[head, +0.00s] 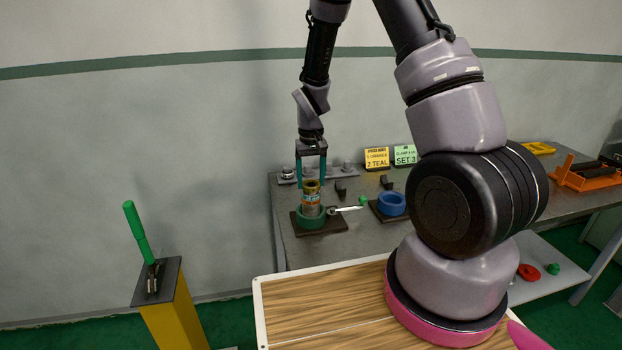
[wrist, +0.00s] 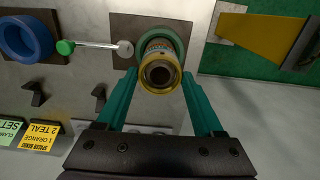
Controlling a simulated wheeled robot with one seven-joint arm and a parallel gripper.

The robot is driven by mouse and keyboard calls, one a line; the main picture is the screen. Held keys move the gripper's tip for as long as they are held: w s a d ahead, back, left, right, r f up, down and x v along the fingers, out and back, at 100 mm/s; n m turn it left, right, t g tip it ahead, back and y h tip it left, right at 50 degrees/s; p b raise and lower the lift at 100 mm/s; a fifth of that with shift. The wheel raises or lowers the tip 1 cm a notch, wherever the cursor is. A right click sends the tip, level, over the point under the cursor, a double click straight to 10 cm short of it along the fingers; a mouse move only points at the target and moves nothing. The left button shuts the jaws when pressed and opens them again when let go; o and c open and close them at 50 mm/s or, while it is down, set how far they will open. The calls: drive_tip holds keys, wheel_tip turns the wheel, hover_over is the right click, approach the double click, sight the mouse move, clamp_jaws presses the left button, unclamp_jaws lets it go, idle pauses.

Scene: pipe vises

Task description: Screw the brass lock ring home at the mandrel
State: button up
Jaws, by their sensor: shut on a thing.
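My gripper (head: 312,172) points down over the green-collared vise on the table. Its teal fingers stand on either side of the brass lock ring (head: 312,187) and are shut on it. The ring sits around the top of an upright pipe-like mandrel (head: 311,205) with coloured bands, in the green round collar (head: 302,219) on a dark plate. In the wrist view my gripper (wrist: 160,80) holds the brass ring (wrist: 176,86), with the dark bore in its middle and the green collar (wrist: 143,42) behind. I cannot tell how deep the thread is engaged.
A lever with a green knob (head: 362,201) sticks out right of the green vise. A blue-ringed vise (head: 391,204) stands further right. Yellow (head: 377,158) and green (head: 405,155) signs stand behind. A yellow post (head: 172,318) with a green handle stands at left, apart from the table.

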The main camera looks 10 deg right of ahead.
drive_tip(key=shift+f, duration=0.4)
drive_tip(key=o, duration=1.3)
drive_tip(key=shift+o, duration=0.2)
wheel_tip(320, 180, up, 20)
drive_tip(key=s+d+m+t, duration=0.1)
drive_tip(key=s+d, duration=0.1)
drive_tip(key=s, duration=0.1)
drive_tip(key=s+d+r+m+t+y, duration=0.1)
drive_tip(key=s+d+r+t, duration=0.1)
drive_tip(key=s+r, duration=0.6)
drive_tip(key=s+d+r+m+t+y, duration=0.1)
drive_tip(key=s+r+t, duration=0.3)
drive_tip(key=s+r, duration=0.5)
drive_tip(key=shift+s+d+m, duration=0.4)
drive_tip(key=shift+s+m, duration=0.3)
drive_tip(key=shift+s, duration=0.5)
